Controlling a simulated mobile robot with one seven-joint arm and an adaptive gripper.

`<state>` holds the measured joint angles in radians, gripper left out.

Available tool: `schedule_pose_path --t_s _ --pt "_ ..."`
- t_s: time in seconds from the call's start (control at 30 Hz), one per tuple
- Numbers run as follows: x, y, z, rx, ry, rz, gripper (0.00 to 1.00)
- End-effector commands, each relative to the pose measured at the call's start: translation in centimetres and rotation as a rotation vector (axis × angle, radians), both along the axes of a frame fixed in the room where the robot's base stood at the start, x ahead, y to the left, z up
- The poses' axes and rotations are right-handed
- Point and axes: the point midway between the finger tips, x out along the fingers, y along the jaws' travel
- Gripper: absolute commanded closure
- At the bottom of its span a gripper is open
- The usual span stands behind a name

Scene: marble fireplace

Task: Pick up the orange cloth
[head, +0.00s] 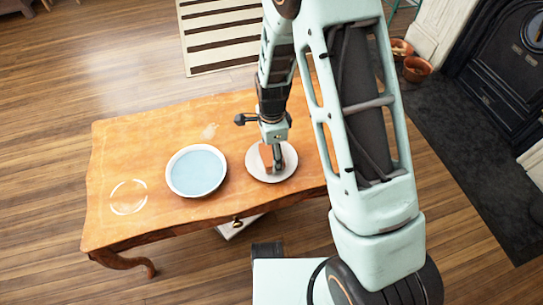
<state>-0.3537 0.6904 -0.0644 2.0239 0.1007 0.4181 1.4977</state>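A small orange-brown piece (266,154), which looks like the orange cloth, is on a round white plate (289,163) on the wooden table. My gripper (277,168) points down over this plate, right beside or on the piece. The gripper and its wrist hide part of the piece. The fingers are small and seen from above, so I cannot tell if they are open or closed on it.
The plate stands on a wooden table (130,160) with a wavy front edge. A larger plate with a pale blue centre (196,171) is to the left, and a faint white ring (128,197) marks the tabletop further left. Terracotta pots (417,69) stand by the fireplace (505,60).

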Motion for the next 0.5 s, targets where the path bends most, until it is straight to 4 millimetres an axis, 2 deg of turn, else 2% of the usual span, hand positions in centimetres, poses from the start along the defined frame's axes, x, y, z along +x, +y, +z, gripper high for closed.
schedule_pose_path --t_s 0.03,0.17,0.37,0.5 --pt "0.0 0.0 0.01 0.0 0.0 0.0 0.43" --pt "0.01 0.0 0.02 0.0 0.0 0.0 0.54" --pt "0.02 0.01 0.13 0.0 -0.001 0.0 0.54" --pt "0.07 0.03 0.95 0.001 -0.002 0.0 0.54"
